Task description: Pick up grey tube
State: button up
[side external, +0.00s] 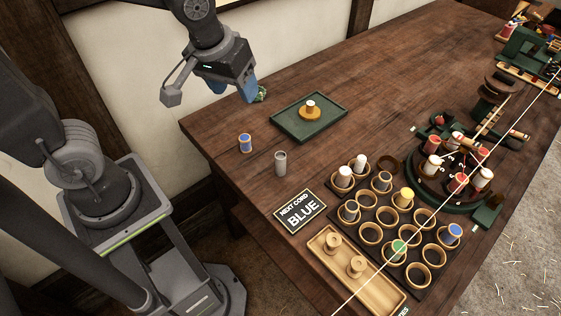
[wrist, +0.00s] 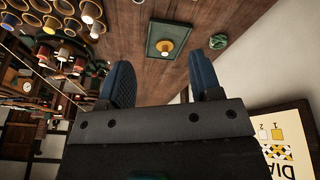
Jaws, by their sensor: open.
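A small grey tube (side external: 280,162) stands upright on the wooden table, near its left edge in the side view. A blue-wound bobbin (side external: 245,142) stands a little behind it to the left. My gripper (side external: 248,92) is up and to the left of the tube, apart from it, over the table's far left edge. Its two blue fingers (wrist: 163,82) are apart in the wrist view, with nothing between them. I cannot make out the grey tube for certain in the wrist view.
A green tray (side external: 309,117) holding a wooden spool lies behind the tube. A green bundle (side external: 260,94) lies near my fingers. A "NEXT CORD BLUE" sign (side external: 299,211), a bobbin rack (side external: 378,237) and a wooden tray (side external: 327,262) are in front. A pale cord crosses the right side.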

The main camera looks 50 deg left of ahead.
aim_at(280, 155)
jog(key=w+d+f+n, duration=0.1)
jog(key=w+f, duration=0.1)
jog(key=f, duration=0.4)
jog(key=w+d+f+n+g, duration=0.1)
jog(key=w+f+n, duration=0.1)
jog(key=f, duration=0.4)
jog(key=w+d+f+n+g, duration=0.1)
jog(key=w+f, duration=0.2)
jog(key=f, duration=0.3)
jog(key=shift+w+d+f+n+y, duration=0.2)
jog(key=shift+n+y, duration=0.1)
jog(key=shift+y, duration=0.1)
jog(key=shift+w+f, duration=0.2)
jog(key=shift+f, duration=1.25)
jog(key=shift+w+f, duration=0.15)
jog(key=shift+f, duration=1.3)
jog(key=c, duration=1)
jog(key=shift+r, duration=0.1)
